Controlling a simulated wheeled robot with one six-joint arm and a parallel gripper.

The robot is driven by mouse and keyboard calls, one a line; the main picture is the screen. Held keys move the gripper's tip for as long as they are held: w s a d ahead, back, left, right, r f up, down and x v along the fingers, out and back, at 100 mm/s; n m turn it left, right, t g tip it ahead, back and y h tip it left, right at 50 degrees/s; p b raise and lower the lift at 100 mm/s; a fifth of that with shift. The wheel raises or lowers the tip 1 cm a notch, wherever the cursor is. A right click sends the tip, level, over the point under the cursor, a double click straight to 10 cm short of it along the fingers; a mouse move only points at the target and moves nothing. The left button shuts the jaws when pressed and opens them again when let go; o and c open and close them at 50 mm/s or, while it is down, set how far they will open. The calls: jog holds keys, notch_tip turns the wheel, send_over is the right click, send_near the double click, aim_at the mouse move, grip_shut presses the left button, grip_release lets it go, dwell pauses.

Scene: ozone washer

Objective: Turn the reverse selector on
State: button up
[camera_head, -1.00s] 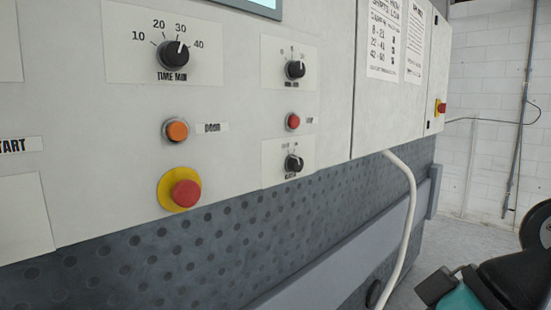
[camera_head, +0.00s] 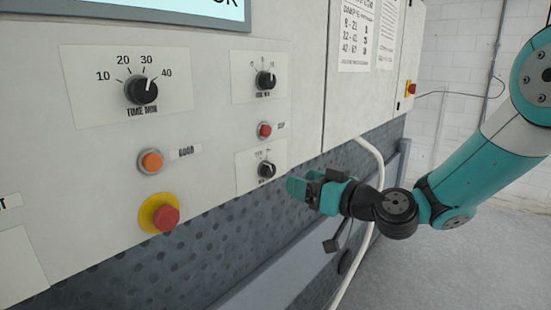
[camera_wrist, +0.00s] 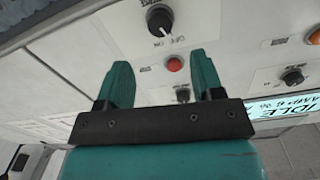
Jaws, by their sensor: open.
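The reverse selector (camera_head: 266,170) looks to be the small black knob on the lower right white plate of the panel. Its label is too blurred to read in the head view. In the wrist view the knob (camera_wrist: 160,20) is at the top centre, with OFF and ON marks beside it. I cannot tell its exact setting. My gripper (camera_head: 297,188) is open and empty, right of and slightly below the knob in the head view, apart from it. In the wrist view the teal fingers of my gripper (camera_wrist: 160,60) point toward the panel, short of the knob.
A red button (camera_head: 264,130) and another black knob (camera_head: 265,81) are above the selector. The time dial (camera_head: 141,90), orange button (camera_head: 151,161) and red emergency stop (camera_head: 163,217) are to the left. A white hose (camera_head: 371,150) hangs at right. The floor at right is clear.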

aim_at(271, 171)
jog(key=p+x, duration=0.4)
jog(key=x, duration=0.3)
jog(key=shift+w+a+r, duration=0.15)
jog(key=shift+w+a, duration=0.05)
jog(key=shift+a, duration=0.15)
jog(key=shift+w+a, duration=0.3)
jog(key=shift+f, duration=0.2)
jog(key=c, duration=0.9)
